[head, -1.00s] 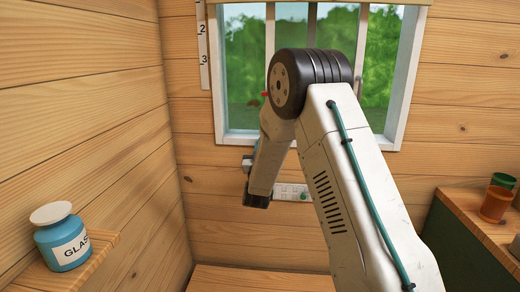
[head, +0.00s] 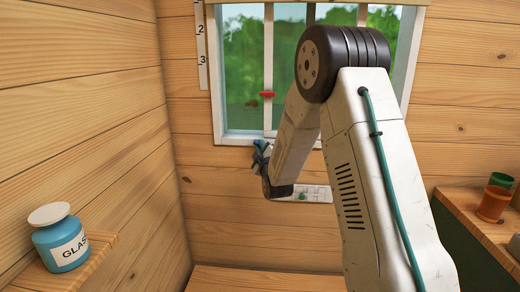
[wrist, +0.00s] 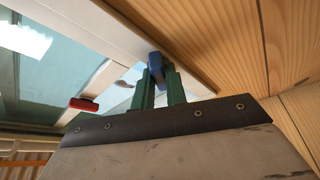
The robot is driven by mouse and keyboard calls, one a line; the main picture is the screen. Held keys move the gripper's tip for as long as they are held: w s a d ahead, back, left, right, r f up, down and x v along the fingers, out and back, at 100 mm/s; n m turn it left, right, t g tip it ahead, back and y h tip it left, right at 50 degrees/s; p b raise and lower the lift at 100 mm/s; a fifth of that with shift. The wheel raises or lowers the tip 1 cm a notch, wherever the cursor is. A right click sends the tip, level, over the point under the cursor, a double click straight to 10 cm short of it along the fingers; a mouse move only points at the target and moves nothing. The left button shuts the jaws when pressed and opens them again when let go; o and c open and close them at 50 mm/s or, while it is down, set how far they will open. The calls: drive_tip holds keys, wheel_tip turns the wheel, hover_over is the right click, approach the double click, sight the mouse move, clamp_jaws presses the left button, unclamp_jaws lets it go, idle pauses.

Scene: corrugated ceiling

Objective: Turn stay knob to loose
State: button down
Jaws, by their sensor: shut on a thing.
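The blue knob (wrist: 156,60) sits at the lower edge of the white window frame (wrist: 120,28) in the wrist view. My gripper (wrist: 157,76) has its green fingers on either side of the knob and is shut on it. The fingers hide part of the knob, and I see no marking that tells loose from tight. In the head view, my gripper (head: 262,153) is at the window's bottom edge, left of my arm; the knob is too small to make out there.
A red handle (head: 267,94) is on the window (head: 240,65); it also shows in the wrist view (wrist: 84,104). A white socket strip (head: 312,193) is on the wall below. A blue jar (head: 63,243) stands on a left shelf; cups (head: 493,204) stand on the right counter.

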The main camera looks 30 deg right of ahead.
drive_tip(key=n+g, duration=0.1)
drive_tip(key=n, duration=0.2)
drive_tip(key=n+g+y, duration=0.1)
drive_tip(key=n, duration=0.2)
drive_tip(key=shift+n, duration=0.3)
idle(0.4)
drive_tip(key=c, duration=1.4)
unclamp_jaws()
drive_tip(key=shift+r, duration=0.1)
drive_tip(key=shift+c, duration=0.2)
drive_tip(key=shift+s, duration=0.1)
drive_tip(key=v, duration=0.7)
drive_tip(key=shift+s, duration=0.35)
